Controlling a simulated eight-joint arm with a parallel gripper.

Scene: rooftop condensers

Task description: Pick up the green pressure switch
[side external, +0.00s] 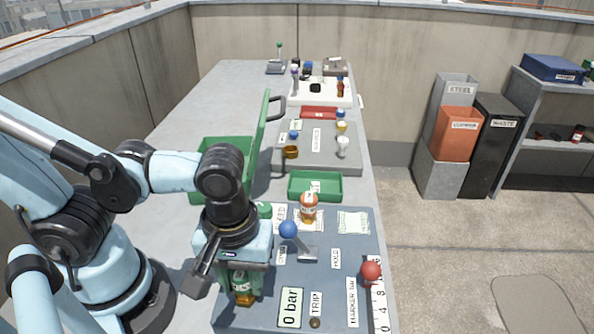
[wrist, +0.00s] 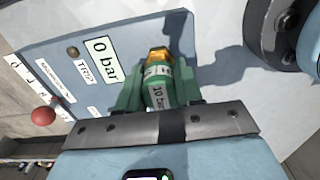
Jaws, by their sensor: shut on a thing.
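In the side external view the switch (side external: 241,287) shows between the fingers of my gripper (side external: 242,280), low over the near left part of the grey-blue test panel (side external: 262,315). I cannot tell whether the switch touches the panel. The wrist view also shows the panel (wrist: 130,45) with its "0 bar" display (wrist: 103,47).
On the panel stand a blue-knobbed lever (side external: 289,230), a red-knobbed lever (side external: 371,270) and an orange-topped switch (side external: 308,207). Behind it lie a green tray (side external: 315,186) and an open green case (side external: 262,130). Bins (side external: 460,133) and a shelf stand at the right.

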